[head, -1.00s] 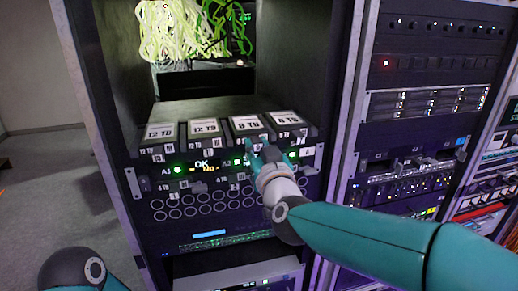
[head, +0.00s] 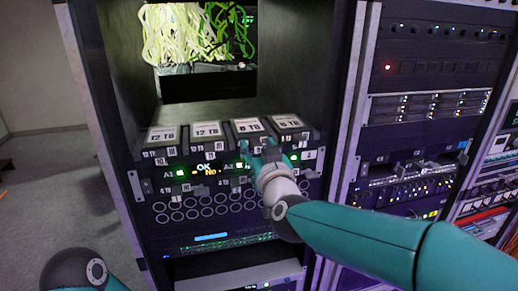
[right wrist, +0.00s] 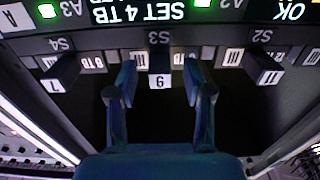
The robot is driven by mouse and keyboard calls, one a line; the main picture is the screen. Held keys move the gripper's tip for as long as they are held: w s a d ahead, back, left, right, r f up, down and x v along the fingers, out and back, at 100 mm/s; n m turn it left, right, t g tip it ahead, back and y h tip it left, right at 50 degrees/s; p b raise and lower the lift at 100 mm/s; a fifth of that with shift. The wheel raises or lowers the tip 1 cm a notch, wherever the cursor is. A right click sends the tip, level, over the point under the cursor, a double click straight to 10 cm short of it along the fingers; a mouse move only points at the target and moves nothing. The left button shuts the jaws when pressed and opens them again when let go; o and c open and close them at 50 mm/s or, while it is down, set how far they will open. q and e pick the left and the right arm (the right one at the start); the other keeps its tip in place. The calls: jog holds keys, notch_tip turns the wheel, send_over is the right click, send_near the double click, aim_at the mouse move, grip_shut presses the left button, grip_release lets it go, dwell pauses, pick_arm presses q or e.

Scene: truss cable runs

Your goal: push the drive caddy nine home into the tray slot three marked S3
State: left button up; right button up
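My right gripper (head: 266,158) is at the front of the tray row in the head view, covering part of the third front from the left. In the right wrist view, which is upside down, its two fingers (right wrist: 159,78) are open. They stand either side of a dark block with a white number label, the drive caddy nine (right wrist: 159,66), with a gap on each side. The S3 mark (right wrist: 158,37) is at that block on the tray edge. How deep the caddy sits cannot be told. My left gripper is out of view.
Neighbouring blocks stand at S4 (right wrist: 62,72) and S2 (right wrist: 262,66). Drives labelled 12 TB (head: 163,134) and 8 TB (head: 287,122) lie on top. A status display (head: 204,169) shows OK. Yellow-green cables (head: 195,35) hang behind. The rack's right post (head: 352,110) stands close to my right arm.

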jog(key=shift+f, duration=0.15)
jog(key=v, duration=1.2)
jog(key=shift+w+d, duration=0.1)
